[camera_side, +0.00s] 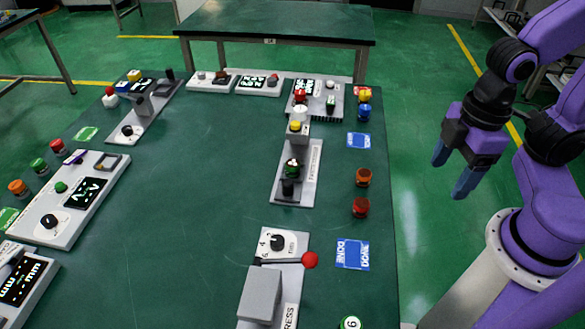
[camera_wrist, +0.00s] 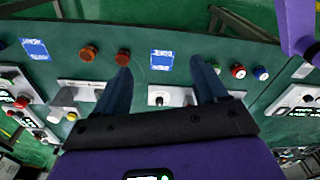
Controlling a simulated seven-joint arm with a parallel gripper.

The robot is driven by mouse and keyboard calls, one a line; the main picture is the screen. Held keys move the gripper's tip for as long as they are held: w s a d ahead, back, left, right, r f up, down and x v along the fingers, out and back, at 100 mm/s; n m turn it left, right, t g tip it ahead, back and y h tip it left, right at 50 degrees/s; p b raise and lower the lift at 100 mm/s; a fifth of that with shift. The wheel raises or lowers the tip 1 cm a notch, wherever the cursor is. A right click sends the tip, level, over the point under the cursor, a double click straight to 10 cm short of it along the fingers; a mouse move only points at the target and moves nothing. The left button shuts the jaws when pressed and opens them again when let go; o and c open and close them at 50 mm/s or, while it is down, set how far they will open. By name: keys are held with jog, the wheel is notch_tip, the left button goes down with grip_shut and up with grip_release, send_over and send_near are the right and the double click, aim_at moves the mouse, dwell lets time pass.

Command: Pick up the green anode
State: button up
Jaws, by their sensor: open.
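A small round green piece with a white top marked like a 6 (camera_side: 350,322) is cut off at the bottom edge of the side view. It looks like the green piece just right of the right finger in the wrist view (camera_wrist: 216,66). I cannot tell for certain that it is the green anode, as other green knobs also show. My gripper (camera_side: 453,171) is open and empty, raised beyond the table's right edge, apart from everything. In the wrist view my two fingers (camera_wrist: 161,72) are spread, with a blue card (camera_wrist: 160,60) visible between them.
Orange (camera_side: 362,177) and red (camera_side: 361,208) pieces stand along the right edge of the green table (camera_side: 200,220). Red (camera_wrist: 238,71) and blue (camera_wrist: 261,73) pieces stand beside the green one. A press station (camera_side: 262,292) is nearby. The table's middle is clear.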

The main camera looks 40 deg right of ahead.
jog(key=w+a+f+m+t+y, duration=0.2)
jog(key=w+a+f+y, duration=0.15)
jog(key=w+a, duration=0.5)
jog(key=m+t, duration=0.6)
jog(key=t, duration=0.4)
send_over(293, 164)
jog(key=s+d, duration=0.1)
jog(key=s, duration=0.1)
notch_tip(293, 164, down, 11)
jog(key=shift+s+d+f+y, duration=0.15)
jog(key=shift+f+y, duration=0.3)
jog(key=shift+f, duration=1.2)
notch_tip(293, 164, down, 2)
jog(key=shift+f, duration=0.15)
jog(key=shift+x, duration=1)
jog(key=shift+w+a+f, duration=0.15)
jog(key=shift+w+a, duration=0.1)
jog(key=shift+w, duration=0.2)
